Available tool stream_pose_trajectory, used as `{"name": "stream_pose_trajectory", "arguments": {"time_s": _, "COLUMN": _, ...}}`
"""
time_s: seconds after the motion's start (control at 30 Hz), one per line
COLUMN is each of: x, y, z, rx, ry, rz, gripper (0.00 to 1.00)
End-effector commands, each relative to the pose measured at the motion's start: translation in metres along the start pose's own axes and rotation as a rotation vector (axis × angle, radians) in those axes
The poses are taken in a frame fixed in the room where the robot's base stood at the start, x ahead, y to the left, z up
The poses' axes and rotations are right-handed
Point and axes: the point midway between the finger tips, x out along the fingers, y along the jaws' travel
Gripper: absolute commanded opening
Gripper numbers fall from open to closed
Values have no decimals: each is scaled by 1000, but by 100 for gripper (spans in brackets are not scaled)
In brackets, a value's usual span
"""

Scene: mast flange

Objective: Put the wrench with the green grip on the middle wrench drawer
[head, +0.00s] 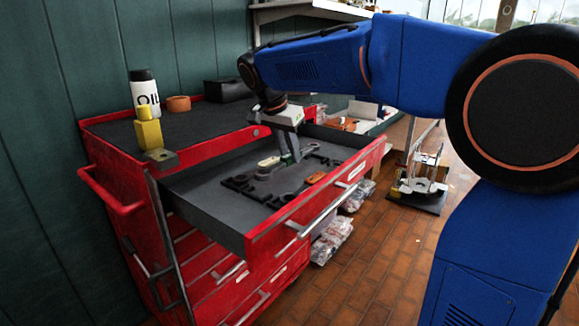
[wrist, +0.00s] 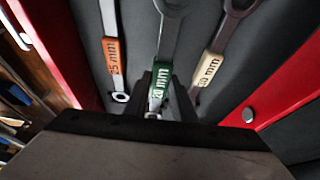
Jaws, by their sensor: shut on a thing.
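The wrench with the green grip (wrist: 158,88), its label partly covered, lies between my fingers in the wrist view. My gripper (head: 291,152) reaches down into the open top drawer (head: 205,200) of the red cabinet and is shut on this wrench at its grip. In the head view the green grip (head: 286,159) shows small at the fingertips. I cannot tell whether the wrench touches the drawer floor. A cream-grip wrench (wrist: 207,68) is on its right and an orange-grip wrench (wrist: 114,56), marked 25 mm, on its left in the wrist view.
Black holders (head: 240,184) sit in the drawer. Lower drawers (head: 215,292) look shut. On the cabinet top stand a white oil bottle (head: 145,92), a yellow object (head: 148,132), an orange ring-shaped item (head: 178,103) and a black box (head: 228,90).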

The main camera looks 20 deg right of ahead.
Motion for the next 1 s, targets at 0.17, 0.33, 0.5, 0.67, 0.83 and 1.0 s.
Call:
{"name": "stream_pose_trajectory", "arguments": {"time_s": 0.17, "x": 15, "y": 0, "z": 6, "rx": -2, "ry": 0, "rz": 1, "gripper": 0}}
{"name": "stream_pose_trajectory", "arguments": {"time_s": 0.33, "x": 35, "y": 1, "z": 15, "rx": 0, "ry": -1, "rz": 1, "gripper": 0}}
{"name": "stream_pose_trajectory", "arguments": {"time_s": 0.5, "x": 37, "y": 0, "z": 16, "rx": 0, "ry": 0, "rz": -1, "gripper": 0}}
{"name": "stream_pose_trajectory", "arguments": {"time_s": 0.67, "x": 38, "y": 0, "z": 16, "rx": 0, "ry": 0, "rz": 0, "gripper": 0}}
{"name": "stream_pose_trajectory", "arguments": {"time_s": 0.83, "x": 40, "y": 0, "z": 17, "rx": 0, "ry": 0, "rz": -1, "gripper": 42}}
{"name": "stream_pose_trajectory", "arguments": {"time_s": 1.0, "x": 40, "y": 0, "z": 17, "rx": 0, "ry": 0, "rz": 0, "gripper": 42}}
